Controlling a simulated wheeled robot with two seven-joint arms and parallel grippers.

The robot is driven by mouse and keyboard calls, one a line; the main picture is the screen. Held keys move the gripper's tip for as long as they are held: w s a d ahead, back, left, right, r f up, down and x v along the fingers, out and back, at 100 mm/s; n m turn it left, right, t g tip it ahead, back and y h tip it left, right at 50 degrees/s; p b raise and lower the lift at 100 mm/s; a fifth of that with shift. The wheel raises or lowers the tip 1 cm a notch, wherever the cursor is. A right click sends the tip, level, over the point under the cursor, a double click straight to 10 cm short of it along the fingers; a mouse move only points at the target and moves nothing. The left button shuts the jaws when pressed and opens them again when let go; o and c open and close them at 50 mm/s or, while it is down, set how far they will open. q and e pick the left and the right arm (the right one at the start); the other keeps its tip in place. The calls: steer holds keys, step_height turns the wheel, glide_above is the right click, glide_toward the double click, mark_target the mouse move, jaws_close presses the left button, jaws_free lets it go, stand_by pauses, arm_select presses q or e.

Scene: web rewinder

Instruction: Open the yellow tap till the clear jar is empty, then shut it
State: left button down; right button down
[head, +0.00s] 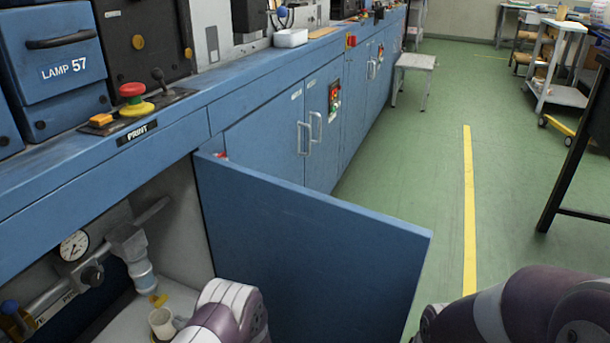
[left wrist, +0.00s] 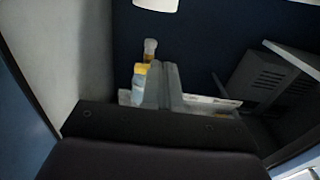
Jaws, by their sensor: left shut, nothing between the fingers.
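The clear jar (head: 141,274) hangs under a grey fitting inside the open blue cabinet in the head view. The yellow tap (head: 158,300) is at its lower end. A small pale cup (head: 161,323) stands below the tap. My left gripper (left wrist: 172,82) is shut and empty. In the left wrist view, a yellow piece, apparently the tap (left wrist: 141,69), shows beside the fingers; whether they touch cannot be told. In the head view my wrist hides most of the fingers. The liquid level cannot be made out. My right gripper is out of view.
The open blue door (head: 315,255) stands just right of my left arm. A pressure gauge (head: 74,245) and a pipe with a blue knob are left of the jar. The counter edge (head: 100,165) overhangs the opening. Green floor (head: 400,220) is clear beyond the door.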

mark_target(159, 300)
arm_select(q)
steer(key=shift+x, duration=2.3)
steer(key=shift+w+d+r+p, duration=0.15)
steer(key=shift+w+r+p, duration=0.15)
steer(key=shift+r, duration=0.2)
steer(key=shift+w+d+f, duration=0.1)
steer(key=shift+w, duration=0.15)
steer(key=shift+w+d, duration=0.15)
steer(key=shift+w, duration=0.2)
steer(key=shift+w+d, duration=0.1)
steer(key=shift+w, duration=0.15)
